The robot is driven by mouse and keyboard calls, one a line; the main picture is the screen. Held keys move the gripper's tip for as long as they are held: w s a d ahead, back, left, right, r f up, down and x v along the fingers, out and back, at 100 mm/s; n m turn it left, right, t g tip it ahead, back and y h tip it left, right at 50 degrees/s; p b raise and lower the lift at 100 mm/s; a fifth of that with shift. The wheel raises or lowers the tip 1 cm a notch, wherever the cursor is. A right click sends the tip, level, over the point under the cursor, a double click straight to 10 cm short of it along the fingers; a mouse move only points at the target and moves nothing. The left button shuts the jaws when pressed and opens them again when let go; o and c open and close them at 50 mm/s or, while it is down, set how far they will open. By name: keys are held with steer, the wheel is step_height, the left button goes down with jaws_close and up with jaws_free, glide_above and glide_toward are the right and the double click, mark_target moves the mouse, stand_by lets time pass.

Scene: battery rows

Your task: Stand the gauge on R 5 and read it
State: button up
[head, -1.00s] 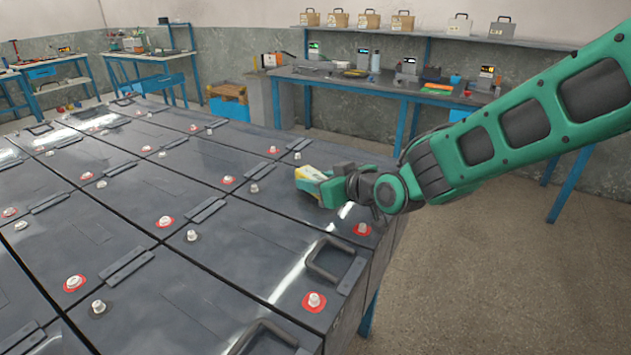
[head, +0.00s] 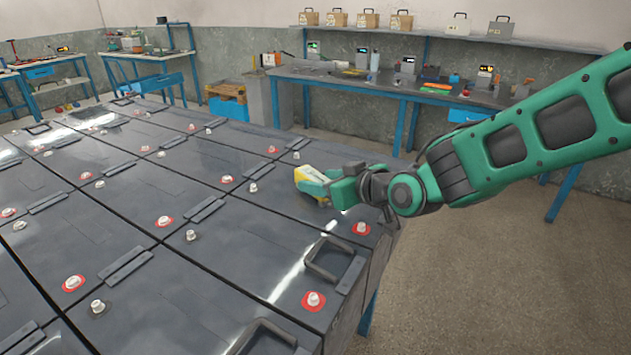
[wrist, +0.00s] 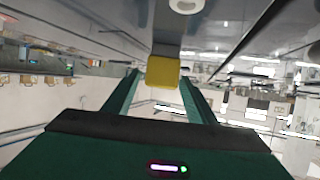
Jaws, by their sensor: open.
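The gauge is at or just above a battery top; contact cannot be told. Its display is not readable. No R 5 marking is legible on the batteries (head: 150,310).
White terminal posts, some on red rings (head: 361,229), stand up from the battery tops. Black handles (head: 335,262) rise near the front right edge. A workbench (head: 400,85) with instruments stands behind. Floor to the right is clear.

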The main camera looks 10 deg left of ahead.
steer(key=v, duration=0.8)
steer(key=shift+s+d+r, duration=0.15)
steer(key=shift+s+d, duration=0.05)
steer(key=shift+d, duration=0.1)
steer(key=s+d+f+m+g+h, duration=0.1)
steer(key=d+f+m+h, duration=0.25)
steer(key=d, duration=1.15)
steer(key=s+d+f+m+g+h, duration=0.1)
steer(key=d+f+m+h, duration=0.3)
steer(key=d, duration=1)
steer(key=s+d+m+g+h, duration=0.1)
steer(key=s+d+m+g, duration=0.2)
steer(key=s+d, duration=0.5)
steer(key=s+d+m+g+h, duration=0.1)
steer(key=s+d+m+g, duration=0.3)
steer(key=s, duration=1.2)
steer(key=d+m, duration=0.1)
steer(key=d, duration=0.3)
steer(key=shift+f, duration=0.3)
steer(key=shift+d+m, duration=0.1)
steer(key=shift+m, duration=0.15)
